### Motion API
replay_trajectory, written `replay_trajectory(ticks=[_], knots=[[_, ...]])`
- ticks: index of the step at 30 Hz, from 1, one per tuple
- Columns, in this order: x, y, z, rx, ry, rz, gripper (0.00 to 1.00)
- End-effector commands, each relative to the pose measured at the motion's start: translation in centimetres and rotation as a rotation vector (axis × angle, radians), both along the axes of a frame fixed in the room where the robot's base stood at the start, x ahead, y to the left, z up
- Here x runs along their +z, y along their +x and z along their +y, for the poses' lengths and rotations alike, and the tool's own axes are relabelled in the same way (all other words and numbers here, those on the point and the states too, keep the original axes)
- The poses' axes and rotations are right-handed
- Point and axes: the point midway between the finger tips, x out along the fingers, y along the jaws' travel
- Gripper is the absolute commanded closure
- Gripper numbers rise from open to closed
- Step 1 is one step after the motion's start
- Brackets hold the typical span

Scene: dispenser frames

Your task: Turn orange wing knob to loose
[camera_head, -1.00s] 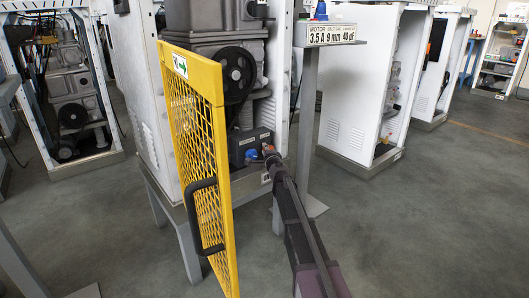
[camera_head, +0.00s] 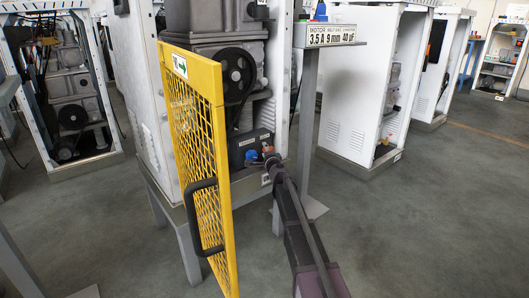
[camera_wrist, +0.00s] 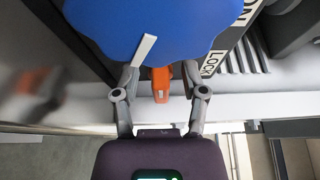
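The orange wing knob (camera_wrist: 160,84) shows between my two fingers in the wrist view, partly covered by a large blue knob (camera_wrist: 150,25) with a white pointer bar. My gripper (camera_wrist: 160,76) is open, with a gap between each finger and the orange part. The fingertips are partly hidden at the blue knob's edge, so I cannot tell whether they touch anything. In the head view my gripper (camera_head: 270,158) is at the dark control box (camera_head: 243,146), just right of the blue knob (camera_head: 251,155). A small orange-brown spot shows there, too small to make out.
A yellow mesh door (camera_head: 205,150) with a black handle stands open left of my arm. A grey signpost (camera_head: 306,110) stands close on the right. A blurred orange patch (camera_wrist: 38,90) shows at the left of the wrist view. Printed panel lettering, including LOCK, is at the right.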

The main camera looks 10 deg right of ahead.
Motion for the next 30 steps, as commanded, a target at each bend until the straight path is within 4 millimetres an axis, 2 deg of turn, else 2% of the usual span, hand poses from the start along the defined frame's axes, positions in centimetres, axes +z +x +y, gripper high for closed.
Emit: replay_trajectory(ticks=[8, 14, 30], knots=[[0.0, -0.3, 0.0, 0.001, 0.0, 0.0, 0.44], [0.0, -1.6, -0.1, 0.001, 0.0, 0.0, 0.44], [0.0, -9.7, -1.2, 0.001, -0.001, 0.001, 0.44]])
